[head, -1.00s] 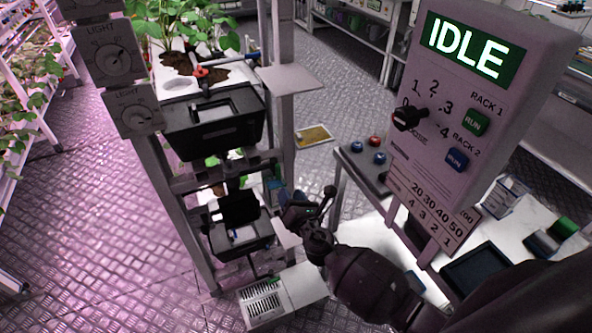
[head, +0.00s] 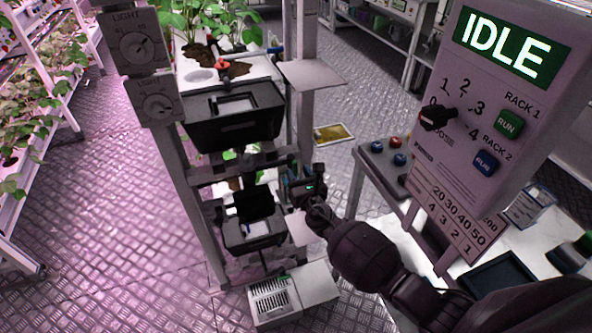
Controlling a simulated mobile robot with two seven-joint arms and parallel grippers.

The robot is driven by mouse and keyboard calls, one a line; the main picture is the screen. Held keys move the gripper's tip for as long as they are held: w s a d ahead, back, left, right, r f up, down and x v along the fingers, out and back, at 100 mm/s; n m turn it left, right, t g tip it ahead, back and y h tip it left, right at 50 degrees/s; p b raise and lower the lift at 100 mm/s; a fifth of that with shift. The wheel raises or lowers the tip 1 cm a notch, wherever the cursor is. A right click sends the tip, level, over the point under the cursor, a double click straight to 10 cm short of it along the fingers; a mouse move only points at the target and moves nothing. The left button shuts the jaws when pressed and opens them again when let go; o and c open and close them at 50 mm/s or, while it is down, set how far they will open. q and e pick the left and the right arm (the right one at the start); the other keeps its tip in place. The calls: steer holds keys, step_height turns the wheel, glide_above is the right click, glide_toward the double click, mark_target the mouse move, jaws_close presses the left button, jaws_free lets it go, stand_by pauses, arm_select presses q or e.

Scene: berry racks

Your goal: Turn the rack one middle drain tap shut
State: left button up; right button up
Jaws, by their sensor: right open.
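The rack (head: 185,180) stands left of centre, with a plant tier on top and lower tiers beneath. A red-handled fitting (head: 222,66) shows by the plants on the upper tier; I cannot tell whether it is a drain tap or which tier it belongs to. No middle drain tap can be made out clearly. My right gripper (head: 306,188) is open beside the rack's right post, level with the lower tier; its fingers are dark and small, and it hides what lies behind it. My left gripper is not in view.
Black tubs (head: 238,128) and (head: 247,235) sit in the rack. A white vented box (head: 318,285) is on the floor below. A control panel (head: 470,130) reading IDLE stands right, above a white bench (head: 390,232). A grey shelf plate (head: 312,74) juts from the post. Open floor lies left.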

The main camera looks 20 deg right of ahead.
mark_target(295, 168)
steer(key=shift+w, duration=1.2)
jaws_close()
